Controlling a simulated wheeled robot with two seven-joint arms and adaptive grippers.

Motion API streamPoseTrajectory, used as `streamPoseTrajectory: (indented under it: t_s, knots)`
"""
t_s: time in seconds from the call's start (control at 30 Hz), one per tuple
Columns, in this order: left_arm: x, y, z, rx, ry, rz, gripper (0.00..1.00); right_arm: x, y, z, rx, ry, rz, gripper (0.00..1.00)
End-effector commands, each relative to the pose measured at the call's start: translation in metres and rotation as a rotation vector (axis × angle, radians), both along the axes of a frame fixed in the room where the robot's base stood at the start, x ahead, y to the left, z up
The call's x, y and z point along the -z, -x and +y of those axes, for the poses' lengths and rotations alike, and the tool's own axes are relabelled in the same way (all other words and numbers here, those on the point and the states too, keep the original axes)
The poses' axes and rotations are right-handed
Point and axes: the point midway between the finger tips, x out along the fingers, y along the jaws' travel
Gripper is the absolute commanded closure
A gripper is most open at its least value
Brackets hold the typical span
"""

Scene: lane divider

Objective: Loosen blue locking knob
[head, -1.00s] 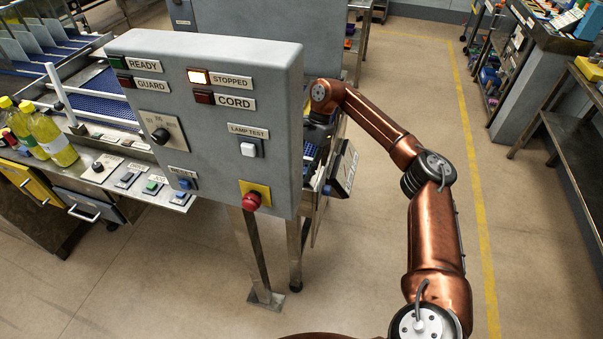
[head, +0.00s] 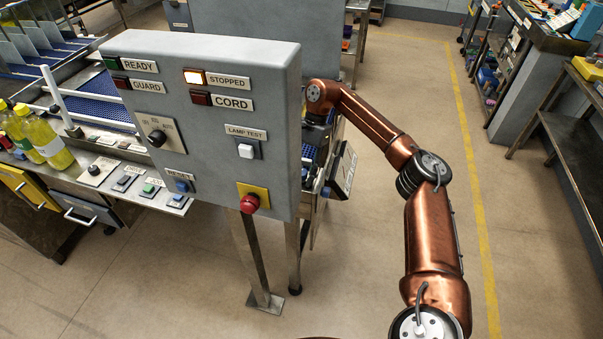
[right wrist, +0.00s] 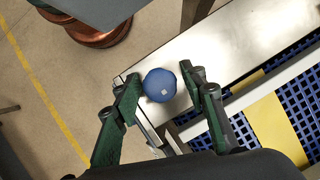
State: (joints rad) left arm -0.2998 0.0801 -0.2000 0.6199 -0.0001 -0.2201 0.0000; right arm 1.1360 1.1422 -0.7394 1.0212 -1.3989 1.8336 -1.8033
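The blue locking knob (right wrist: 160,84) is round, with a small pale square mark, and sits at the end of a pale metal rail in the right wrist view. My right gripper (right wrist: 161,77) is open, with one dark green finger on each side of the knob. The gaps are narrow, and I cannot tell whether either finger touches it. In the head view my copper right arm reaches behind the grey control panel (head: 215,150), which hides the gripper. My left gripper is out of view.
Blue mesh conveyor belt (right wrist: 245,122) and a yellow strip (right wrist: 275,125) lie right of the knob. The panel carries a red stop button (head: 250,203) and a lit STOPPED lamp (head: 194,77). Bottles (head: 45,140) stand at left.

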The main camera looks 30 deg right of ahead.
Motion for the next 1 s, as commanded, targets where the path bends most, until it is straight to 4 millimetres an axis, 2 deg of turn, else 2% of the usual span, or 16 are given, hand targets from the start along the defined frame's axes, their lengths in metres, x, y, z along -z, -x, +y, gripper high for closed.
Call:
streamPoseTrajectory:
  t_s: [0.3, 0.43, 0.57, 0.8, 1.0]
  knots:
    - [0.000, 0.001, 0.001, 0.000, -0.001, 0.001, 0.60, -0.002, -0.001, 0.000, 0.000, -0.001, -0.003, 0.56]
    - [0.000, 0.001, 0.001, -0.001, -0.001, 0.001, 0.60, -0.010, -0.002, -0.003, 0.002, -0.002, -0.004, 0.56]
    - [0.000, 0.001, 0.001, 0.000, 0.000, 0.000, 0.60, -0.030, -0.006, -0.010, 0.003, -0.001, -0.006, 0.56]
    - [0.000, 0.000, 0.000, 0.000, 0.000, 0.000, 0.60, -0.078, -0.013, -0.029, 0.003, -0.001, -0.005, 0.56]
    - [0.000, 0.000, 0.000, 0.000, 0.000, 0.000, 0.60, -0.103, -0.016, -0.038, 0.000, 0.000, -0.003, 0.56]
